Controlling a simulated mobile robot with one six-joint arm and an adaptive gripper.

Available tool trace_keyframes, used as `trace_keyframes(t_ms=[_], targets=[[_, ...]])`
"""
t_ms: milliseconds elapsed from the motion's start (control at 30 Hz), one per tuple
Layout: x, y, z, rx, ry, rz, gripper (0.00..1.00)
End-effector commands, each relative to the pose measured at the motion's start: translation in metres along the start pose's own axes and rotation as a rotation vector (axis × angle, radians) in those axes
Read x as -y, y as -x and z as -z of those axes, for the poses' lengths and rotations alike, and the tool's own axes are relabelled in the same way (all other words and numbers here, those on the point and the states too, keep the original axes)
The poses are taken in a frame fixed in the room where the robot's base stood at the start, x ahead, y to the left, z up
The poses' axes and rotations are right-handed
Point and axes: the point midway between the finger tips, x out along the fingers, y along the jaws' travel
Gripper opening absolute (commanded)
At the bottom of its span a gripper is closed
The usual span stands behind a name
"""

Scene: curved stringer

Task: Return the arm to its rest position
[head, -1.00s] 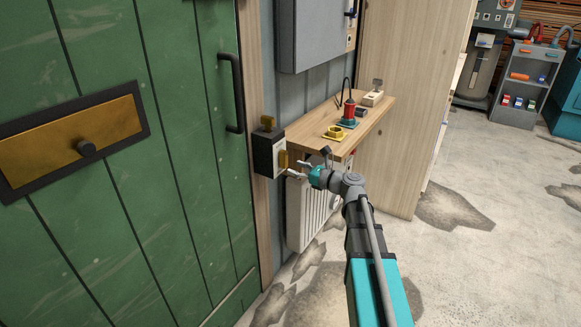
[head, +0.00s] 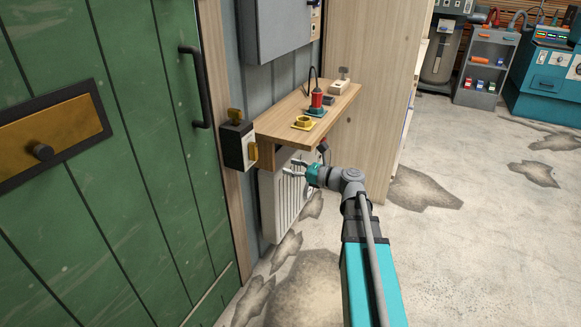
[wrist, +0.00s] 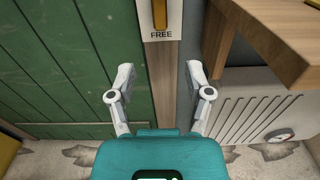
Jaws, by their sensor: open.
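My gripper (head: 288,168) is at the end of my outstretched arm, in front of the white radiator and below the wooden shelf in the head view. In the wrist view my gripper (wrist: 160,80) has its two fingers spread wide with nothing between them. The black and white box (head: 238,146) with yellow handles is on the wall left of my gripper, apart from it. In the wrist view the box's white plate (wrist: 160,30) reads "FREE" under an upright yellow handle, ahead of the fingers.
A green door (head: 110,180) stands at left. Open, stained concrete floor (head: 450,240) lies at right.

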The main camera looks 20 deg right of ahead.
Motion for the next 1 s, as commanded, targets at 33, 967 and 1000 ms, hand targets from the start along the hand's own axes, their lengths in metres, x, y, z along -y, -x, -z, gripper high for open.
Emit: trace_keyframes(t_ms=[33, 967, 1000], targets=[[0.0, 0.0, 0.0, 0.0, 0.0, 0.0, 0.66], [-0.103, -0.027, 0.098, -0.441, 0.757, -0.411, 0.66], [-0.111, -0.026, 0.105, -0.471, 0.823, -0.46, 0.66]])
